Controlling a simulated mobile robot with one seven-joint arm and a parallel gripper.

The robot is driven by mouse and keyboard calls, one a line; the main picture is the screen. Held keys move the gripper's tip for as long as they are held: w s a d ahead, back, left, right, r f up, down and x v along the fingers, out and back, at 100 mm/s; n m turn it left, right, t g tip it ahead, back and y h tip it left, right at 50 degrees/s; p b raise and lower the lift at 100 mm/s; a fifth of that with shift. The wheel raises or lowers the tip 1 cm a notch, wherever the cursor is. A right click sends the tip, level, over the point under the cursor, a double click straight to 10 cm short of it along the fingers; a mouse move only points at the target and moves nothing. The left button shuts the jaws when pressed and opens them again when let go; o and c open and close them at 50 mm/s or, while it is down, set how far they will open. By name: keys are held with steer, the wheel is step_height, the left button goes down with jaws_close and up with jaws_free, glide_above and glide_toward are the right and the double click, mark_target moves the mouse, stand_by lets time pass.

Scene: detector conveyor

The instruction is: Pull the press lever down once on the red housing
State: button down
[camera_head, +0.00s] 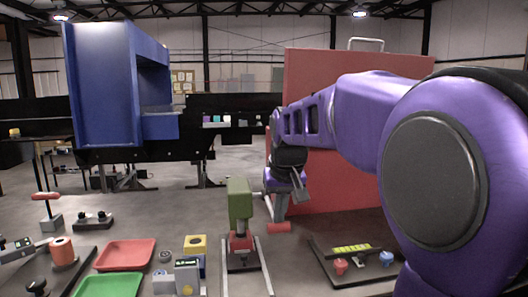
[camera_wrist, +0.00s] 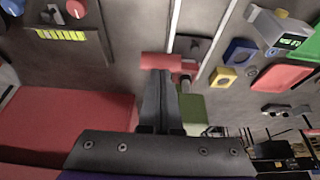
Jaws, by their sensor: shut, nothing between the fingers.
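The press stands in the middle of the head view, with a green upper block (camera_head: 239,200) over a small red housing (camera_head: 241,244). A red cylindrical lever grip (camera_head: 278,228) is at its right side. It also shows in the wrist view (camera_wrist: 163,61), with the green block (camera_wrist: 193,108) beside my fingers. My gripper (camera_head: 279,217) points down with its fingers shut and empty. Its tips (camera_wrist: 158,74) are right at the red grip, over it in the picture; I cannot tell whether they touch. The lever's arm is mostly hidden.
Pale rails (camera_head: 264,266) flank the press. A dark board (camera_head: 345,272) with red and blue knobs lies to the right. Red (camera_head: 124,254) and green (camera_head: 110,285) trays and small devices lie to the left. A large red panel (camera_head: 330,150) stands behind my arm.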

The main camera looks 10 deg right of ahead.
step_height(320, 180, up, 2)
steer(key=shift+r+p, duration=0.1)
steer(key=shift+p, duration=0.45)
steer(key=r+p, duration=0.1)
steer(key=r, duration=0.1)
steer(key=r+p, duration=0.1)
steer(key=p, duration=0.1)
steer(key=shift+w+r+p, duration=0.3)
steer(key=shift+w+r, duration=0.1)
steer(key=shift+w+r+p, duration=0.15)
steer(key=shift+r+p, duration=0.15)
steer(key=shift+r, duration=0.1)
steer(key=w+r+p, duration=0.3)
steer(key=w+r, duration=0.2)
steer(key=r, duration=0.7)
stand_by(0.3)
